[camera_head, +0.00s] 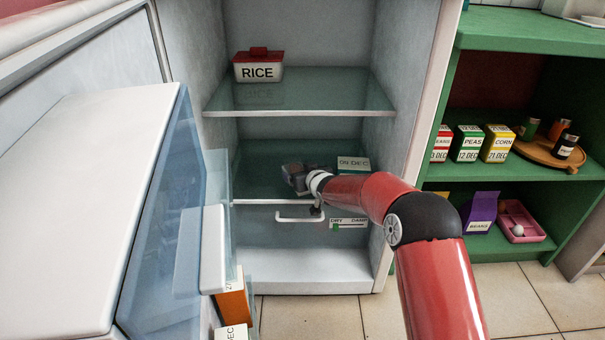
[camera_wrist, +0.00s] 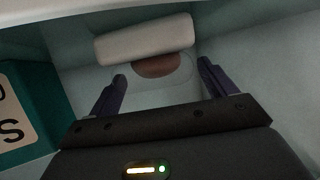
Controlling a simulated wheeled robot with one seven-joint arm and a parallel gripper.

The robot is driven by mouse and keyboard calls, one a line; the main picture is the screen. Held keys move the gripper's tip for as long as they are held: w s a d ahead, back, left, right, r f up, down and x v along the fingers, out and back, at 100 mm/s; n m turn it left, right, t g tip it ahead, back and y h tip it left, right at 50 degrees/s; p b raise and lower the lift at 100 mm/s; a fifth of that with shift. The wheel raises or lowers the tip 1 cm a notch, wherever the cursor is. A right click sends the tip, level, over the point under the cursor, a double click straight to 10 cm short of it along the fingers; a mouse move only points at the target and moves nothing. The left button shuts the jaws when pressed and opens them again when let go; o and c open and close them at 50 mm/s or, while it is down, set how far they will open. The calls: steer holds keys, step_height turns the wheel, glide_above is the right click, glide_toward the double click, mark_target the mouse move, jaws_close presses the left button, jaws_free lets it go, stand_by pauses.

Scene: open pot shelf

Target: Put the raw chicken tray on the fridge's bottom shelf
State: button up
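A pale tray (camera_wrist: 122,84) with a pinkish-brown round patch (camera_wrist: 158,66), which looks like the raw chicken tray, lies just ahead of my gripper in the wrist view. My gripper (camera_wrist: 161,72) has its dark fingers wide apart, one at each side of the tray; contact is not clear. A white rounded bar crosses above the patch and hides part of it. In the head view my gripper (camera_head: 291,178) is inside the fridge, at the lower glass shelf (camera_head: 255,170). The tray cannot be made out there.
A rice container (camera_head: 258,66) stands on the upper shelf (camera_head: 330,97). A box marked DEC (camera_head: 353,164) is right of my gripper; a teal box (camera_wrist: 28,105) shows close in the wrist view. A drawer handle (camera_head: 299,219) lies below. The open door (camera_head: 160,210) bounds the left.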

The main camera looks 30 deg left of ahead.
steer(key=shift+r, duration=0.15)
steer(key=v, duration=1.2)
steer(key=shift+p, duration=0.45)
steer(key=shift+d, duration=0.1)
